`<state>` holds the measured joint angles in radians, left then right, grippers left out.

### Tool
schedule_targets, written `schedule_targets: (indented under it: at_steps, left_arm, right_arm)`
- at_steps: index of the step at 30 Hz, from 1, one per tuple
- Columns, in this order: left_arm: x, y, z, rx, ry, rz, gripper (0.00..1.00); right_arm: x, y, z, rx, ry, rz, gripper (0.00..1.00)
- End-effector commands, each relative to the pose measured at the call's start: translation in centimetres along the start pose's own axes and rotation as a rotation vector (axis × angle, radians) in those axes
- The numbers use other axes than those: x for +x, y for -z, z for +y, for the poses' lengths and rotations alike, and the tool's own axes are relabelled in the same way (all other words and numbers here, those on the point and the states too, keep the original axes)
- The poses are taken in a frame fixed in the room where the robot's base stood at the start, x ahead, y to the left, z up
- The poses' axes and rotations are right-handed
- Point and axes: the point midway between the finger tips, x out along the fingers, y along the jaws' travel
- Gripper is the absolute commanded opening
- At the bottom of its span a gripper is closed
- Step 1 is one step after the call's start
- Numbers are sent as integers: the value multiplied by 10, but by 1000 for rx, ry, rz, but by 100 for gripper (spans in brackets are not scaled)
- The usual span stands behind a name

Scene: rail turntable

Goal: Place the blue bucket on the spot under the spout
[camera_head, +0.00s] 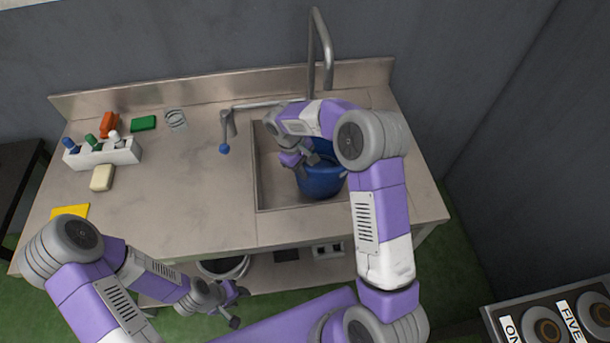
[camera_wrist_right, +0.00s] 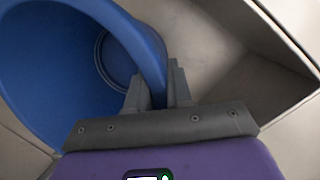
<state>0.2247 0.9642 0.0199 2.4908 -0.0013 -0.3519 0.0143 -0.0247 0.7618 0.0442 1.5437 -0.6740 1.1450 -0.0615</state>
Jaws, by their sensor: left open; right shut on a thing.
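The blue bucket (camera_head: 319,184) is inside the sink basin (camera_head: 272,190), below the curved metal spout (camera_head: 326,50). My right gripper (camera_head: 300,165) is shut on the bucket's rim; the right wrist view shows the rim of the bucket (camera_wrist_right: 60,75) between the two fingers (camera_wrist_right: 160,88). The bucket looks slightly tilted in the wrist view. My right arm hides part of the bucket and the area right under the spout. I cannot tell whether the bucket touches the basin floor. My left gripper (camera_head: 238,306) is open and empty in front of the counter, low near its front edge.
A white holder (camera_head: 102,153) with bottles, a cream block (camera_head: 102,177), a green sponge (camera_head: 143,123) and an orange item (camera_head: 109,124) are on the left counter. A dark-rimmed pot (camera_head: 224,267) is below. The middle counter is clear.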

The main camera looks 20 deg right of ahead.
Motion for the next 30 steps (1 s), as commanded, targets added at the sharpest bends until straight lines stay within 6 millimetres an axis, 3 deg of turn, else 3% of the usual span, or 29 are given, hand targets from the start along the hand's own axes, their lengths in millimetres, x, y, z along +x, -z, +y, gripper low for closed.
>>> schedule_targets:
  at_steps: [5,17,18,22,30]
  left_arm:
    - [6,0,-2,0,0,0,43]
    - [8,0,-3,0,0,0,43]
    - [7,0,-3,0,0,0,43]
    - [7,0,-3,0,0,0,43]
    - [7,0,-3,0,0,0,43]
  right_arm:
    - [27,7,-4,-2,-1,-1,0]
    - [32,8,-4,0,-2,1,0]
    - [32,8,-5,-1,0,-1,26]
    - [32,8,-5,-1,0,-1,46]
    - [31,8,-4,-1,0,-1,46]
